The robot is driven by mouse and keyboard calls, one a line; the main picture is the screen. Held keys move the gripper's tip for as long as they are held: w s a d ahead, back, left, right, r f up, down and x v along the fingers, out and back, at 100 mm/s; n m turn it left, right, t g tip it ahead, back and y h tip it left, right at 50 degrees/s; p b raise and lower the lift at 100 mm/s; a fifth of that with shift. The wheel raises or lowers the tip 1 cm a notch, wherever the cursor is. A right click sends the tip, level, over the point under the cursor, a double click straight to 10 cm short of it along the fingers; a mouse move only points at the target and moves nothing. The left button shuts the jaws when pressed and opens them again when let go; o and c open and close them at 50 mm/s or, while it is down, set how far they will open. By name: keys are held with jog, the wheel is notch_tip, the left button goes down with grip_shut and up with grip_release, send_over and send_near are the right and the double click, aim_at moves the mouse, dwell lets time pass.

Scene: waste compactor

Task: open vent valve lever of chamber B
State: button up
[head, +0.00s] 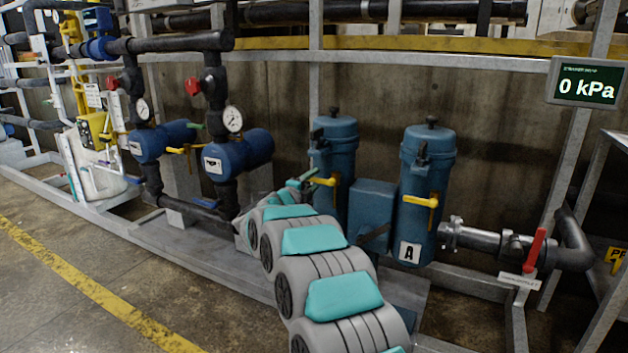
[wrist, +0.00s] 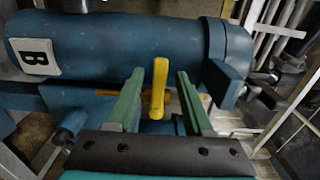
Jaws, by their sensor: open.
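Chamber B is the left blue cylinder (head: 337,135) in the head view; it fills the top of the wrist view, lying sideways, with a white B label (wrist: 35,57). Its yellow vent valve lever (wrist: 159,88) is between the two green fingers of my gripper (wrist: 160,76), with a gap on each side. The lever also shows in the head view (head: 323,181), beside my gripper (head: 311,178). The fingers are open and hold nothing. My arm hides the lower part of chamber B in the head view.
Chamber A (head: 426,165), with its own yellow lever (head: 419,201), stands to the right. A red-handled outlet valve (head: 535,248) is on the pipe further right. The display (head: 588,82) reads 0 kPa. Blue filter bodies with gauges (head: 233,119) stand at left.

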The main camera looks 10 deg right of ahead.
jog(key=shift+w+d+f, duration=0.1)
jog(key=shift+w+d, duration=0.3)
jog(key=shift+w, duration=0.15)
grip_shut()
dwell(1.1)
